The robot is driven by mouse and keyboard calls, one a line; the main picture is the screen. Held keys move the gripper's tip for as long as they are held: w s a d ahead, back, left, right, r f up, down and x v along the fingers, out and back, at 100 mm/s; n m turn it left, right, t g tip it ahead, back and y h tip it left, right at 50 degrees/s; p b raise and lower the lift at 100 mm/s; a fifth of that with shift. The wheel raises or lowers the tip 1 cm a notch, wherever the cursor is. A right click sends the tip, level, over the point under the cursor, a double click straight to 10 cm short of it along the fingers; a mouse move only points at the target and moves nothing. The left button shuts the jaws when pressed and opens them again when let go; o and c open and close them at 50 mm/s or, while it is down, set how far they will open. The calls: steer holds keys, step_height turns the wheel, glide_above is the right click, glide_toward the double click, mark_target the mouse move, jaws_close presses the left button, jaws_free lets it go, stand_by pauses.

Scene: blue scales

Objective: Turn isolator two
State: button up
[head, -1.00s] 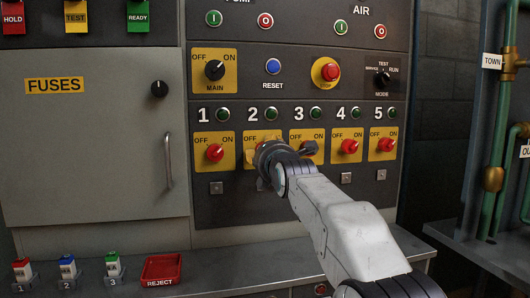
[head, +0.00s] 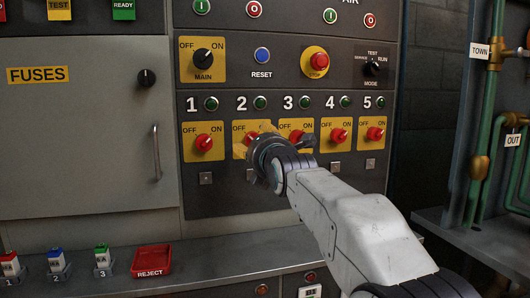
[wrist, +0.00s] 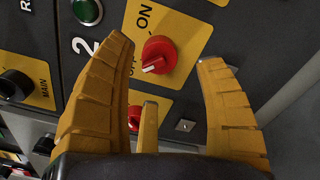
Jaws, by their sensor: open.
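Isolator two is a red knob (head: 251,139) on a yellow OFF/ON plate, under the number 2 and a green lamp. My gripper (head: 243,149) covers part of that plate in the head view. In the wrist view my gripper (wrist: 167,52) is open, with yellow ribbed fingers on either side of the isolator two knob (wrist: 159,52). Nothing shows as gripped. The knob's white mark appears to point toward the OFF side. The left finger hides most of the OFF lettering, and I cannot tell whether any finger touches the knob.
Isolator one (head: 204,142) is to the left; isolator three (head: 296,136) is close on the right, partly behind my gripper. The MAIN switch (head: 203,57) and red STOP button (head: 315,61) sit above. A shelf with a red REJECT tray (head: 151,260) runs below.

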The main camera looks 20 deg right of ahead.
steer(key=s, duration=0.7)
steer(key=shift+s, duration=0.3)
steer(key=s+f+m+g+p, duration=0.2)
steer(key=s+m+g+p, duration=1.2)
steer(key=s+m+p, duration=1.1)
steer(key=shift+s+f+g+p, duration=0.3)
steer(key=shift+s+f+p, duration=0.05)
steer(key=shift+s+p, duration=3.65)
steer(key=shift+w, duration=0.2)
